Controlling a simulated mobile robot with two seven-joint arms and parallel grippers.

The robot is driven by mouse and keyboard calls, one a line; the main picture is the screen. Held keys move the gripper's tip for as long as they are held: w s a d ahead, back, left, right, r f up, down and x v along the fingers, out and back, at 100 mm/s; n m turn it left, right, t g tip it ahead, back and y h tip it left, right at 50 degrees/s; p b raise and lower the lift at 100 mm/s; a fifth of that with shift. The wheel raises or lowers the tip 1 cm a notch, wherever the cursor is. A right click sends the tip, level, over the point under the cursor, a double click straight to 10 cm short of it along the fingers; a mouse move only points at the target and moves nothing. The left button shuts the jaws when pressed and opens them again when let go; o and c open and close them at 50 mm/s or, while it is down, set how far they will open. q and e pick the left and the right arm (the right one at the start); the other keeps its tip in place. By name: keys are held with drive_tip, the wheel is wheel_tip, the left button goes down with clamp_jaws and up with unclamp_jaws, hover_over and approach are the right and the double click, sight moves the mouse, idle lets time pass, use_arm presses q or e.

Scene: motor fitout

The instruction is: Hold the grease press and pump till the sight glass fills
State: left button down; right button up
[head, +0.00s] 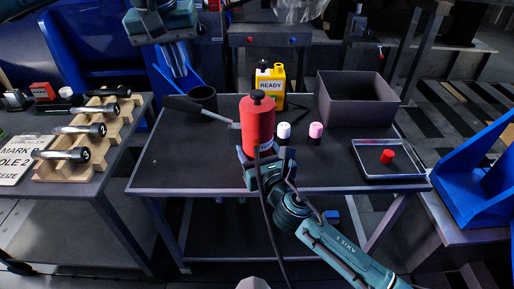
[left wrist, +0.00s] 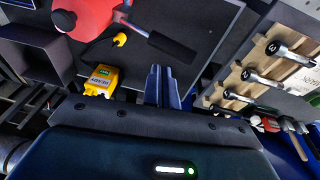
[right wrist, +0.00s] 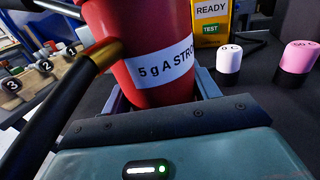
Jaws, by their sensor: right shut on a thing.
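The red grease press (head: 257,122) stands upright on the middle table; its label reads "5 g A STRO..." in the right wrist view (right wrist: 150,65). Its lever with a black grip (head: 188,105) points left. A black hose (right wrist: 50,115) leaves a brass fitting on the press. My right gripper (head: 264,160) is shut around the press's lower body. My left gripper (head: 180,68) is raised behind the table's left back, empty, its fingers together in the left wrist view (left wrist: 163,85); the lever grip (left wrist: 172,47) lies beyond them, apart. I cannot make out a sight glass.
A yellow tester (head: 270,82) reading "READY" stands behind the press. White (head: 284,131) and pink (head: 316,131) bottles stand right of the press. A grey bin (head: 355,105) and a tray (head: 412,174) with a red cap (head: 387,157) are farther right.

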sight(173, 100)
use_arm(q)
drive_tip(key=shift+t+y, duration=0.3)
drive_tip(key=shift+y, duration=0.2)
drive_tip(key=shift+w+a+f, duration=0.2)
drive_tip(key=shift+a+f, duration=0.45)
drive_tip(key=shift+f, duration=0.3)
drive_tip(key=shift+w+a+f, duration=0.2)
drive_tip(key=shift+a+f, duration=0.4)
drive_tip(key=shift+f, duration=0.35)
idle(0.5)
idle(1.7)
idle(1.4)
drive_tip(key=shift+s+x, duration=0.2)
drive_tip(key=shift+x, duration=0.6)
drive_tip(key=shift+s+x, duration=0.2)
drive_tip(key=shift+x, duration=0.6)
drive_tip(key=shift+s+x, duration=0.2)
drive_tip(key=shift+x, duration=0.6)
drive_tip(key=shift+w+v, duration=0.2)
drive_tip(key=shift+v, duration=0.55)
drive_tip(key=shift+w+v, duration=0.15)
drive_tip(key=shift+v, duration=0.55)
drive_tip(key=shift+w+v, duration=0.2)
drive_tip(key=shift+v, duration=0.55)
drive_tip(key=shift+r, duration=0.2)
